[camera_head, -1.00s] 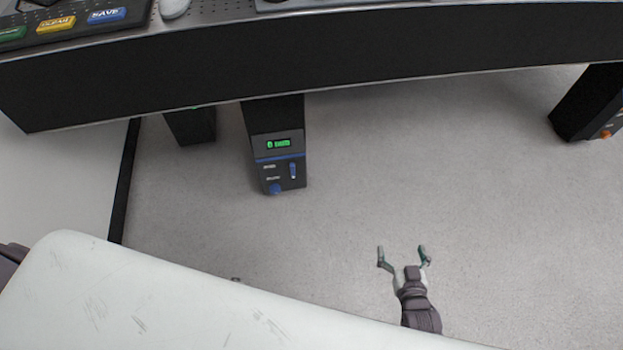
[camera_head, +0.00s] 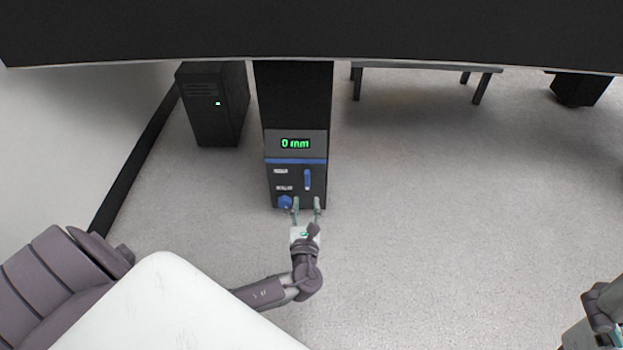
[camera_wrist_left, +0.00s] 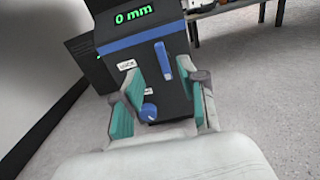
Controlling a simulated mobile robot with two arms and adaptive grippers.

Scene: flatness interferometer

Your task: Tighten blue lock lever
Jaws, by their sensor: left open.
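The blue lock lever (camera_head: 307,180) stands upright on the front of a black pedestal (camera_head: 268,184), to the right of the labels. A round blue knob (camera_head: 285,202) sits lower left of it. In the left wrist view the lever (camera_wrist_left: 162,62) shows beyond and between the fingertips. My left gripper (camera_head: 306,205) is open and empty, just below and in front of the lever, apart from it as far as I can tell. In the left wrist view its left finger (camera_wrist_left: 130,88) overlaps the panel by the knob. Part of my right arm's end (camera_head: 603,310) shows at the lower right; its fingers are not visible.
A green display (camera_head: 295,143) above the lever reads 0 mm. A black computer case (camera_head: 213,105) stands left of the pedestal. A low bench (camera_head: 427,69) stands behind right.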

